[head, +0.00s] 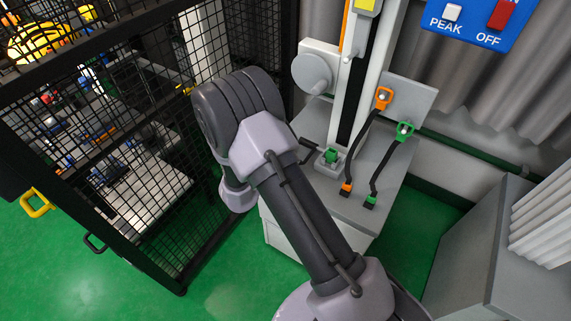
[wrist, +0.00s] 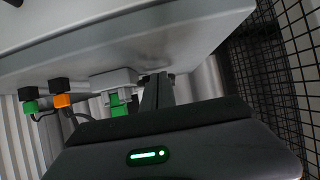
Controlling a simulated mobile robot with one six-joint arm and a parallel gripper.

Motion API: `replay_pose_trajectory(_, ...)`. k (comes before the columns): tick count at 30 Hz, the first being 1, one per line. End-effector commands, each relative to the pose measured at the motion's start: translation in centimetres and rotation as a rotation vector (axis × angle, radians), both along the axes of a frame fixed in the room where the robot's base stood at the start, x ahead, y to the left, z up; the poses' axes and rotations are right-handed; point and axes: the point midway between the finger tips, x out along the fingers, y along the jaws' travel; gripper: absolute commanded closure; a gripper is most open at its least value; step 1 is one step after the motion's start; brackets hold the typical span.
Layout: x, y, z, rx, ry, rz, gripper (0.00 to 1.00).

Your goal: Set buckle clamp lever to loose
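A small clamp fixture (head: 329,160) with a green block in it sits at the foot of the tower column on the grey base. A thin dark handle (head: 308,147) sticks out to its left, close to my arm; I cannot tell whether this is the buckle clamp lever. In the wrist view, which looks upside down, the green block (wrist: 119,105) hangs under a pale grey fixture. My gripper's dark body with a green light fills the bottom of the wrist view.
An orange-ended cable (head: 383,97) and a green-ended cable (head: 404,131) run beside the column to the grey base (head: 370,215). A black mesh cage (head: 150,130) stands close on the left. A grey cabinet (head: 470,245) stands at right. Green floor is clear at lower left.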

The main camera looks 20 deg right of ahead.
Motion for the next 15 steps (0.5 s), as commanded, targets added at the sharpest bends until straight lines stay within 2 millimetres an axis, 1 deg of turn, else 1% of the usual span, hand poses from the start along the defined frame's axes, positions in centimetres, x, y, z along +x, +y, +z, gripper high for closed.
replay_pose_trajectory(1, -0.4, -0.4, -0.8, 0.005, 0.013, -0.012, 1.0)
replay_pose_trajectory(5, -0.7, 0.0, -0.4, 0.006, 0.013, -0.011, 1.0)
replay_pose_trajectory(8, -1.6, 1.1, 0.7, 0.003, 0.012, -0.007, 1.0)
replay_pose_trajectory(15, -4.6, 5.4, 4.1, -0.001, 0.001, 0.0, 1.0)
